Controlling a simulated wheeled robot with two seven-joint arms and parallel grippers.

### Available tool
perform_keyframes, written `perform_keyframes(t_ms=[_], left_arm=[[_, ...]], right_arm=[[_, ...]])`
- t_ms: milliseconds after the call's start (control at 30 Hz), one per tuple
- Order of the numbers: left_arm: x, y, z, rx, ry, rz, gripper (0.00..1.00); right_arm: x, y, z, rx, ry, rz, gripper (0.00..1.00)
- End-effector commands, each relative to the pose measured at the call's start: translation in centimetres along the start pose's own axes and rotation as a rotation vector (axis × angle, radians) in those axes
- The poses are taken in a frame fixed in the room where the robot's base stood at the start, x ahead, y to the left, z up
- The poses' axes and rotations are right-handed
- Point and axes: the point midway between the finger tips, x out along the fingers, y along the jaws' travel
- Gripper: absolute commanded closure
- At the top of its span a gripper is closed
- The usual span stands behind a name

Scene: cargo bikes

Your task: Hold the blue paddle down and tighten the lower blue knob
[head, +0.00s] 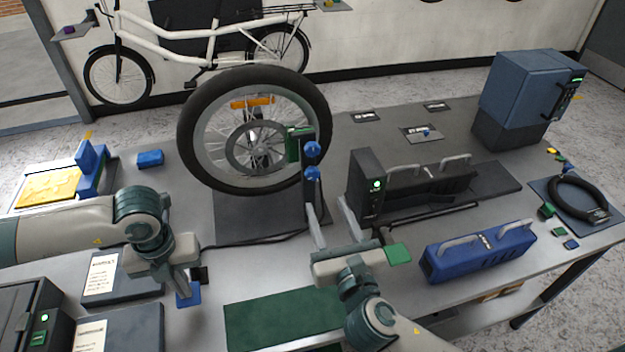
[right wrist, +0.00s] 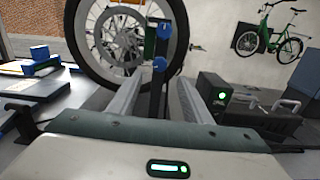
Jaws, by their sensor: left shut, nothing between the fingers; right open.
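The lower blue knob (head: 312,173) is on the dark upright post beside the wheel, below the upper blue knob (head: 312,149). In the right wrist view the lower knob (right wrist: 159,66) shows just beyond and between my fingertips. My right gripper (head: 329,207) is open, its fingers pointing at the post; in its wrist view the gripper (right wrist: 160,82) is empty and apart from the knob. The blue paddle (head: 188,298) is at the front left, by a small dark part. My left gripper (head: 187,284) is shut and empty right above it; whether they touch I cannot tell.
The wheel (head: 185,140) stands behind the post. A black battery unit (head: 366,170) stands right of the post, close to my right gripper. A blue battery (head: 470,262) and a green block (head: 398,253) are further right. A green mat (head: 255,325) lies in front.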

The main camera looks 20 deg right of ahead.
Motion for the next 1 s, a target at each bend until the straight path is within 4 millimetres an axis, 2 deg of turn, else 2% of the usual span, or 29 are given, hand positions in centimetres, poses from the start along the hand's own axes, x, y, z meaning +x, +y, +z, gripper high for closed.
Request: perform_keyframes(t_ms=[300, 500, 700, 1000], left_arm=[[0.1, 0.1, 0.0, -0.001, 0.0, 0.002, 1.0], [0.1, 0.1, 0.0, -0.001, 0.0, 0.001, 1.0], [0.1, 0.1, 0.0, -0.001, 0.0, 0.001, 1.0], [0.1, 0.1, 0.0, -0.001, 0.0, 0.001, 1.0]], right_arm=[[5.3, -0.1, 0.1, -0.001, -0.003, -0.002, 0.55], [8.1, 0.0, 0.1, 0.0, -0.002, -0.001, 0.55], [9.6, 0.0, 0.1, 0.001, -0.001, -0.001, 0.55], [9.8, 0.0, 0.0, 0.001, 0.0, -0.001, 0.55]])
